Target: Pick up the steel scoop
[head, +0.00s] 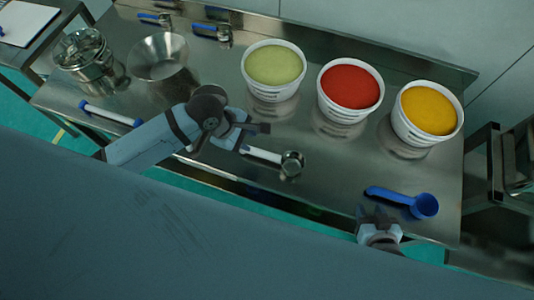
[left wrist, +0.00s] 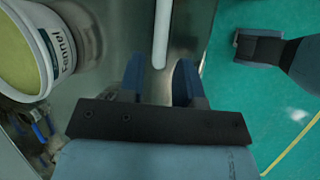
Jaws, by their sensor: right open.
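The steel scoop has a round metal cup (head: 292,163) and a pale handle, and lies on the steel table. My left gripper (head: 251,138) is open above the handle's left end. In the left wrist view the pale handle (left wrist: 162,30) runs down from the top edge, its end between the two open fingertips (left wrist: 159,82); I cannot tell whether they touch it. The scoop's cup is outside that view. My right gripper (head: 380,222) is open at the table's front edge, below the blue scoop (head: 424,206), and partly hidden.
White tubs of green (head: 272,94), red (head: 340,116) and yellow (head: 420,139) powder stand behind the scoop. The fennel label (left wrist: 47,50) shows close to my left gripper.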

